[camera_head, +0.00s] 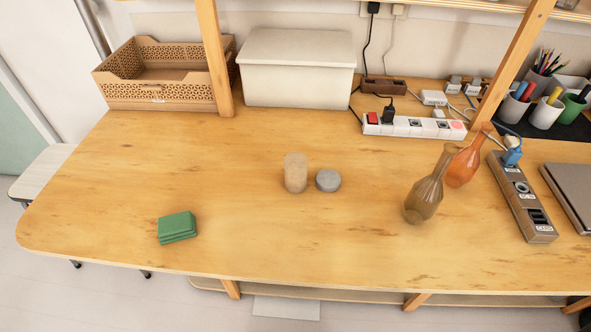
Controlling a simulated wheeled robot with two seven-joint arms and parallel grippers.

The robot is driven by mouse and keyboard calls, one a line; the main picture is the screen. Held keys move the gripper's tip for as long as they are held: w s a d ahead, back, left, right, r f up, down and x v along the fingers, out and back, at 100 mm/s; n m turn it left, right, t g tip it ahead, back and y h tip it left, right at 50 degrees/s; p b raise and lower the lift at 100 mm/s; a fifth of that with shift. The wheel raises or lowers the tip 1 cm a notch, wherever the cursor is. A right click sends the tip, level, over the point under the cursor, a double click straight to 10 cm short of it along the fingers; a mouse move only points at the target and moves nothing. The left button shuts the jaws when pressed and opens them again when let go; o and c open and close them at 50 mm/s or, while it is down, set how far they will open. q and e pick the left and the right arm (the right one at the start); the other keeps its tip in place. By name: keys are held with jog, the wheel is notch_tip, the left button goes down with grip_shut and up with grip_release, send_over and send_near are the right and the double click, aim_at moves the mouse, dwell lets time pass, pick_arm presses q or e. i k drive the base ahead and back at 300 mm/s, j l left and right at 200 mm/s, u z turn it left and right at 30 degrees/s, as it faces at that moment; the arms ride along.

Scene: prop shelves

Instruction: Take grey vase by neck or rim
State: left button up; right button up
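Two vases with slim necks stand close together on the right part of the wooden table. The nearer one is a brownish, smoky grey-brown vase (424,199), the closest in view to a grey vase. Its neck rises toward the upper right and its rim overlaps the other vase in the picture. The other is an orange vase (465,165), just behind and to the right. I cannot tell whether they touch. Neither of my grippers is in view, and nothing holds the vases.
A tan cylinder (295,174) and a low grey round piece (328,181) stand mid-table. A green block stack (177,227) lies front left. A brown power strip (522,200) and laptop (570,192) lie right of the vases. The wooden table (330,245) is clear in front.

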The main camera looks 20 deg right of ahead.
aim_at(426, 197)
jog(key=z, duration=1.55)
jog(key=i+l+u, duration=0.15)
jog(key=l+u, duration=0.8)
jog(key=l, duration=0.2)
jog(key=l+u, duration=0.45)
jog(key=l, duration=0.15)
